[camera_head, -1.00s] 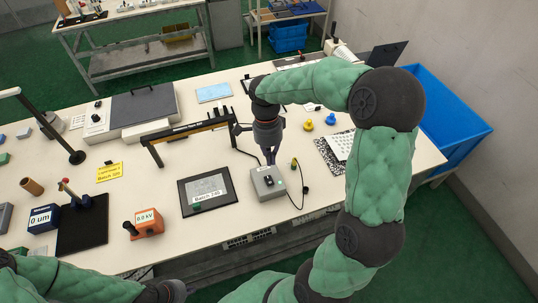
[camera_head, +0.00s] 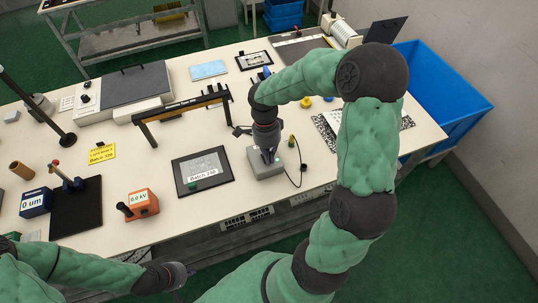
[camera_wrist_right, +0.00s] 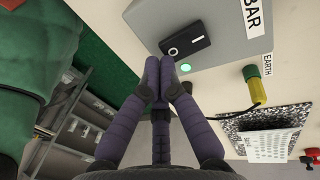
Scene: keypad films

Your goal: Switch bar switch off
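The grey bar switch box (camera_head: 263,172) stands on the table in the head view, partly hidden by my right gripper (camera_head: 272,158). In the right wrist view the box (camera_wrist_right: 228,22) has a "BAR" label, a black rocker switch (camera_wrist_right: 186,40) marked with a circle and a line, and a lit green lamp (camera_wrist_right: 186,68). My right gripper (camera_wrist_right: 160,66) is shut and empty, its fingertips together close to the circle end of the rocker. I cannot tell whether they touch it. My left gripper (camera_head: 176,274) is low at the table's front edge; its fingers are unclear.
A yellow-green earth plug (camera_wrist_right: 257,88) and a cable (camera_head: 300,165) lie beside the box. A framed "Batch 240" film (camera_head: 203,172) is to its left. The black bar on legs (camera_head: 182,103) stands behind. An orange meter (camera_head: 142,203) reads 0.0 kV.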

